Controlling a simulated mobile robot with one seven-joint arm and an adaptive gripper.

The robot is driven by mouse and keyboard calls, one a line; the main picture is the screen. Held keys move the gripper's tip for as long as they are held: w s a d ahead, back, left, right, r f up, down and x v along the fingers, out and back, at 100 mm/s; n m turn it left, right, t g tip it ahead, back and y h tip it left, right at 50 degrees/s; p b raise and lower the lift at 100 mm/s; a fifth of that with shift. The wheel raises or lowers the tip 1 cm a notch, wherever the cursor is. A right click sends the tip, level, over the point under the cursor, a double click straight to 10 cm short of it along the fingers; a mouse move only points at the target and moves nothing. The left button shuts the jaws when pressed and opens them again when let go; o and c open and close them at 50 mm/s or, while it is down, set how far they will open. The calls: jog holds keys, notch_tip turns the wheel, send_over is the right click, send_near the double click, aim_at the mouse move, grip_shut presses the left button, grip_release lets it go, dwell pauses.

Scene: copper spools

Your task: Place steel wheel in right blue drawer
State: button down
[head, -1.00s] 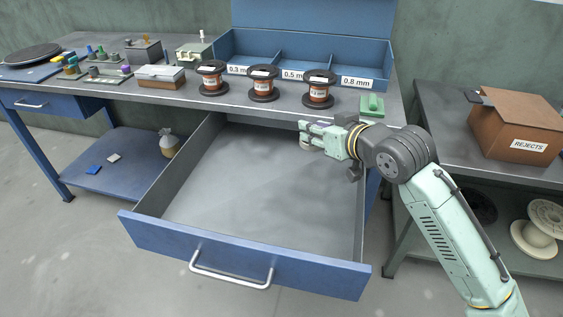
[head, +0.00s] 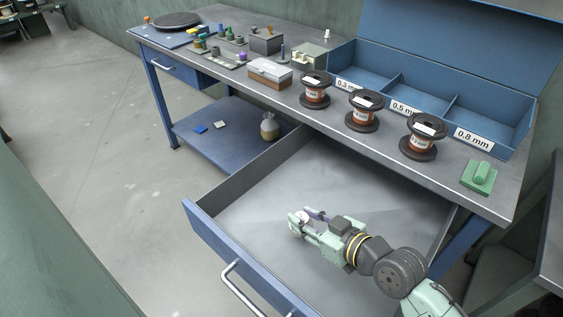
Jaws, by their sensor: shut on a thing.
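My gripper (head: 306,216) is over the open right blue drawer, low and near the middle of its opening. Its fingers are shut on a small pale round thing, the steel wheel (head: 297,226), mostly covered by the fingers. I cannot tell whether the wheel touches the drawer floor. The right blue drawer (head: 214,236) is pulled far out from under the bench, and its grey floor shows no other object. Its right part is hidden behind my arm.
Three copper spools (head: 361,117) stand along the bench edge before a blue bin (head: 400,85) with labelled compartments. A green block (head: 479,177) lies at the bench's right end. A left drawer (head: 170,66) is closed.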

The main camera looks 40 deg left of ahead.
jog(key=w+a, duration=0.1)
jog(key=a, duration=0.3)
jog(key=w+a+p, duration=0.1)
jog(key=a, duration=0.3)
jog(key=a+f, duration=0.1)
jog(key=a, duration=0.3)
jog(key=shift+w+a, duration=0.4)
notch_tip(320, 180, down, 4)
jog(key=shift+r+p, duration=0.2)
jog(key=shift+p, duration=0.25)
jog(key=c, duration=1.2)
grip_release()
jog(key=shift+c, duration=0.2)
jog(key=v, duration=1.2)
jog(key=shift+b, duration=0.4)
